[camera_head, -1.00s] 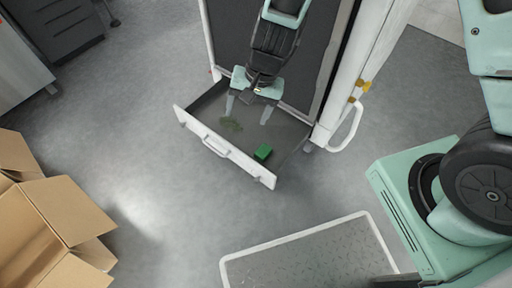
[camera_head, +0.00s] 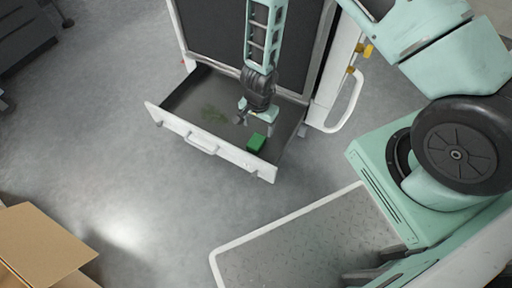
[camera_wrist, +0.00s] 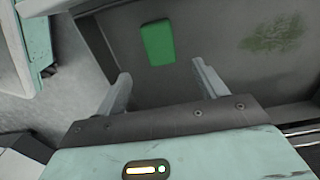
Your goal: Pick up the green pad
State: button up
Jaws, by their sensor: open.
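The green pad (camera_head: 256,142) lies on the floor of the open drawer (camera_head: 230,154), near its front right corner. In the wrist view the pad (camera_wrist: 158,43) shows ahead of my gripper (camera_wrist: 160,85), between the lines of its two fingers and apart from them. My gripper (camera_head: 257,122) is over the right part of the drawer, just behind the pad in the head view. Its fingers are spread apart with nothing between them. In the head view its fingertips are partly hidden.
A greenish stain (camera_head: 213,114) marks the drawer floor. The cabinet (camera_head: 212,38) with a white side handle (camera_head: 350,105) rises behind the drawer. A cardboard box (camera_head: 42,243) stands at lower left. The grey floor in front of the drawer is clear.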

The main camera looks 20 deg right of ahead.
aim_at(257, 140)
jog(key=f+b, duration=0.2)
jog(key=f, duration=0.1)
jog(key=f+b, duration=0.2)
jog(key=f, duration=0.1)
jog(key=f+b, duration=0.1)
jog(key=f, duration=0.2)
jog(key=shift+s+a+b, duration=0.15)
jog(key=shift+a+b, duration=0.15)
jog(key=shift+b, duration=0.1)
jog(key=shift+r, duration=0.1)
jog(key=c, duration=1.1)
